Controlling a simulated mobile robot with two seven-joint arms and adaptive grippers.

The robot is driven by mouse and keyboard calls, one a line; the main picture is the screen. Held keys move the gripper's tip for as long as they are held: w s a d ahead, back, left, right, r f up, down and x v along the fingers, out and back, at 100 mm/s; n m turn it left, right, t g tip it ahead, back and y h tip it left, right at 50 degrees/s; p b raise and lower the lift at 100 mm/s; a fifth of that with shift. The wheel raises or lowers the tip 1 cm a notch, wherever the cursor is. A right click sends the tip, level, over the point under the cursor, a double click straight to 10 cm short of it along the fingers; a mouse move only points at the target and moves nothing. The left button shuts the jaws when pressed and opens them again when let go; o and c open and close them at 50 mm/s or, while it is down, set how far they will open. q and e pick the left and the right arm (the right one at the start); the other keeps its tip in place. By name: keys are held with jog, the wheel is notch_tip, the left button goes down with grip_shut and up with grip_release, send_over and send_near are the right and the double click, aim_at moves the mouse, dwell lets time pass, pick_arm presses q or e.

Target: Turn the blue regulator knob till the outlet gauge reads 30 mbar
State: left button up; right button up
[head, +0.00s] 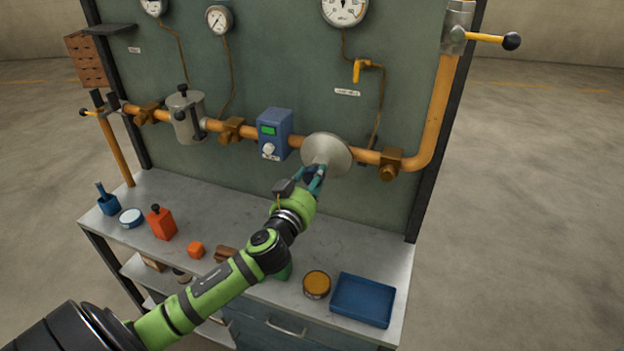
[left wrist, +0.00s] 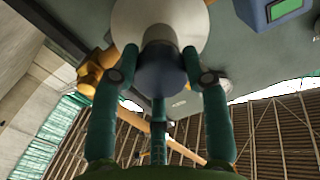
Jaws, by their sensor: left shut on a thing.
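The regulator is a round silver-grey body (head: 328,148) on the orange pipe in the head view. My left gripper (head: 317,173) is in front of it, its fingers hiding the knob there. In the left wrist view the blue knob (left wrist: 162,76) sits between the fingers of my left gripper (left wrist: 160,58), below the pale regulator body (left wrist: 160,18). The gripper is shut on the knob. A large gauge (head: 345,8) above the regulator is cut off by the top edge, and I cannot read its value or label. My right gripper is not in view.
A blue box with a green display (head: 274,132) sits on the pipe just left of the regulator. A yellow valve handle (head: 357,70) is above.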

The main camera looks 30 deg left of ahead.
pick_arm(q)
jog(key=o, duration=1.2)
jog(key=shift+f, duration=0.1)
jog(key=shift+c, duration=0.2)
jog(key=shift+s, duration=0.1)
jog(key=v, duration=1.1)
jog(key=shift+s, duration=0.4)
